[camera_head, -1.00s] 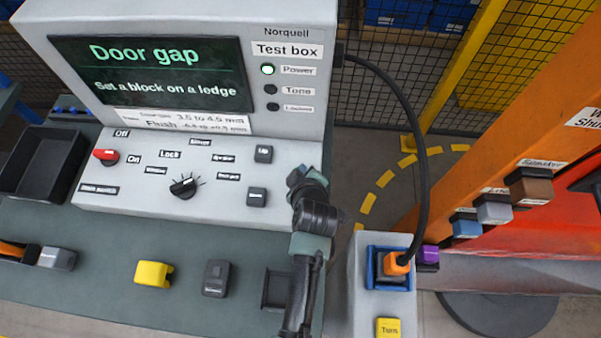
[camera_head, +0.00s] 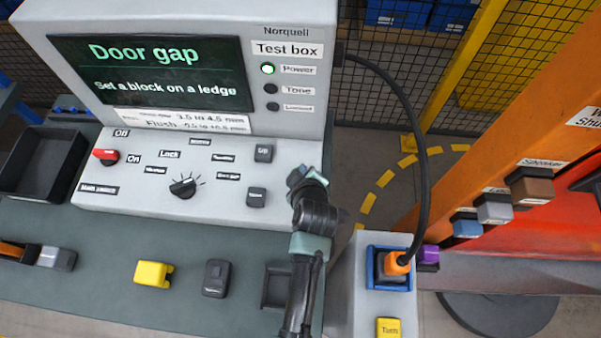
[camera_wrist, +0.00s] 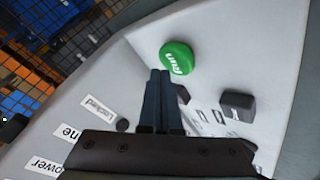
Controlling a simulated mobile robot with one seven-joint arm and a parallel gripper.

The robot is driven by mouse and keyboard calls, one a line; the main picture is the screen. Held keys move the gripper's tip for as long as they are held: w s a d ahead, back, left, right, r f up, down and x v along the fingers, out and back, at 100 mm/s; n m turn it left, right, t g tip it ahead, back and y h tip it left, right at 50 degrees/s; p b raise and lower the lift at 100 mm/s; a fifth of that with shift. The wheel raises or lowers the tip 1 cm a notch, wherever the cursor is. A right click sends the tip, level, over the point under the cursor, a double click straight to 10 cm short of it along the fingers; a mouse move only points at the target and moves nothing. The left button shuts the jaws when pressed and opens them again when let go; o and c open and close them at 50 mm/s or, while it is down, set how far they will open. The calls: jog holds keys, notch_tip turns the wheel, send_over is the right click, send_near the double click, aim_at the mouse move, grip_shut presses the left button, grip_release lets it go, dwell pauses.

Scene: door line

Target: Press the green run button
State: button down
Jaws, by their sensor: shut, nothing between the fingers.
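The green run button (camera_wrist: 176,58) is a round cap marked "Run" on the sloped pale panel of the test box. In the wrist view it lies just beyond and slightly right of the tips of my gripper (camera_wrist: 160,72). My gripper is shut and empty, its two dark fingers together. A gap to the button, or touch, cannot be judged from this view. In the head view my arm stands over the right end of the panel (camera_head: 225,195), and the green button is hidden behind it.
The panel has a red switch (camera_head: 106,156), a black knob (camera_head: 183,187) and dark square buttons (camera_head: 263,153) left of my arm. A screen (camera_head: 150,75) reads "Door gap". A black cable (camera_head: 415,120) runs down to an orange plug (camera_head: 397,263) on the right.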

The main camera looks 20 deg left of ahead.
jog(key=shift+f, duration=0.35)
jog(key=shift+f+b, duration=0.55)
jog(key=shift+b, duration=0.1)
dwell(0.4)
jog(key=shift+r, duration=0.15)
jog(key=shift+r+p, duration=0.8)
jog(key=shift+r+p, duration=2.15)
jog(key=shift+r, duration=0.35)
notch_tip(320, 180, up, 9)
jog(key=p, duration=0.7)
jog(key=shift+f, duration=0.2)
